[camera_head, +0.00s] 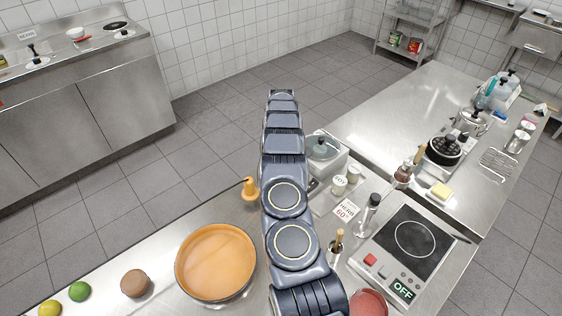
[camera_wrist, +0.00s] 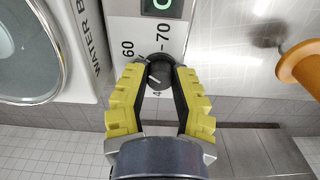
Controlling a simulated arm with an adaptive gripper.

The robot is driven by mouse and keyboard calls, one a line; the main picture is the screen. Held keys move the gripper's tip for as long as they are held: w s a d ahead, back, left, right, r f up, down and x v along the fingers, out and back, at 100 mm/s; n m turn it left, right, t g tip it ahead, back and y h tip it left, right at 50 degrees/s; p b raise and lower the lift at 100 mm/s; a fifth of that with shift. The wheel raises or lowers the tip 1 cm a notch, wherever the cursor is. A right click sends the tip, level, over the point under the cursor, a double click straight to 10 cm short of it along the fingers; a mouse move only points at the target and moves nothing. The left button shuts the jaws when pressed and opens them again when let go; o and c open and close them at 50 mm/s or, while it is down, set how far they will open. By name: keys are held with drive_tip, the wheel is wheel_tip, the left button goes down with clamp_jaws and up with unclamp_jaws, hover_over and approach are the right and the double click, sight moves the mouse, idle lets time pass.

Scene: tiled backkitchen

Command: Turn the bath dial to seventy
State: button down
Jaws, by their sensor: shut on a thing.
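The water bath (camera_head: 325,150) stands on the counter just right of my arm in the head view, with a lid on top. Its black round dial (camera_wrist: 160,71) is in the middle of the wrist view, on a pale panel with the numbers 60 and 70 printed around it. A short white mark on the dial lies toward its lower left as pictured, not at the 70. My gripper (camera_wrist: 160,76) has its yellow fingers on both sides of the dial and is shut on it. The head view hides the dial and gripper behind my arm.
A green-lit display (camera_wrist: 162,7) is cut off above the dial. An orange object (camera_wrist: 300,66) is at the right of the wrist view. On the counter, a sign (camera_head: 346,210) reads "HERB 60°", near small jars (camera_head: 339,185) and a hotplate (camera_head: 408,245) reading OFF.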

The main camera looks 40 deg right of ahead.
drive_tip(key=m, duration=0.5)
drive_tip(key=shift+s+f+m, duration=0.1)
drive_tip(key=shift+s+m, duration=0.05)
drive_tip(key=shift+m, duration=2.45)
drive_tip(key=c, duration=0.8)
unclamp_jaws()
